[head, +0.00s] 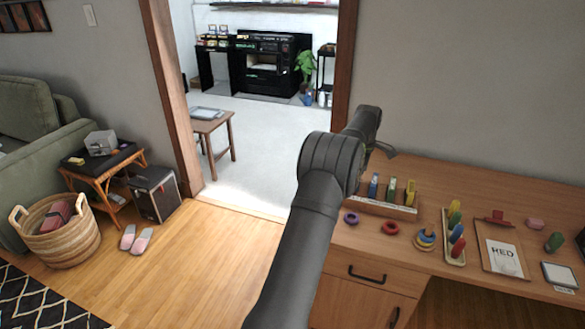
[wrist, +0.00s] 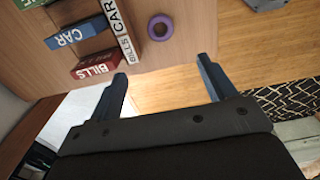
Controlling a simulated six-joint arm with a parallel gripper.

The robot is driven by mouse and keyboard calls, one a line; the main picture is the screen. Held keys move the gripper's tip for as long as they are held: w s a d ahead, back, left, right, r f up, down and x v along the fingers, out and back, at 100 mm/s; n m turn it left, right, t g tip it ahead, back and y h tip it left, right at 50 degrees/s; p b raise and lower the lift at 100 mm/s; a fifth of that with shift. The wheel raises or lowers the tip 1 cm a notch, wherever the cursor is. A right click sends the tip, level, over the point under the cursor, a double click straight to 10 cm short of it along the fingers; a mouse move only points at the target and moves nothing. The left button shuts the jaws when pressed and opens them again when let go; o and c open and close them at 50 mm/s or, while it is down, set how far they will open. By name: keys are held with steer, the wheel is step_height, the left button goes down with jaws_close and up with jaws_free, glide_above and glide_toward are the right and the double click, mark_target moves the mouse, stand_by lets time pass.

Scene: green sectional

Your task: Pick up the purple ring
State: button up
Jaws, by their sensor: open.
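The purple ring (head: 351,218) lies flat on the wooden desk (head: 480,262), near its left edge, left of a red ring (head: 390,228). In the wrist view the purple ring (wrist: 160,27) lies beyond my open fingers, between their lines and apart from both. My gripper (wrist: 162,72) is open with nothing between its two blue-grey fingers. In the head view my dark arm reaches up over the desk's left side, and the fingers cannot be made out there.
A wooden rack of labelled blocks (head: 388,208) stands just behind the purple ring; it shows beside the ring in the wrist view (wrist: 125,40). The desk's left edge is close to the ring.

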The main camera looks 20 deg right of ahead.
steer(key=s+m+t, duration=0.1)
steer(key=m, duration=0.4)
steer(key=m+t+h, duration=0.3)
steer(key=m, duration=0.8)
glide_above(352, 215)
steer(key=s+a, duration=0.2)
steer(key=s, duration=0.2)
steer(key=f, duration=1.2)
steer(key=shift+w+a+f, duration=0.15)
steer(key=shift+w+f, duration=0.1)
steer(key=shift+f, duration=0.05)
steer(key=shift+a+x, duration=0.2)
steer(key=shift+x, duration=2.6)
steer(key=shift+c, duration=0.3)
steer(key=c, duration=1)
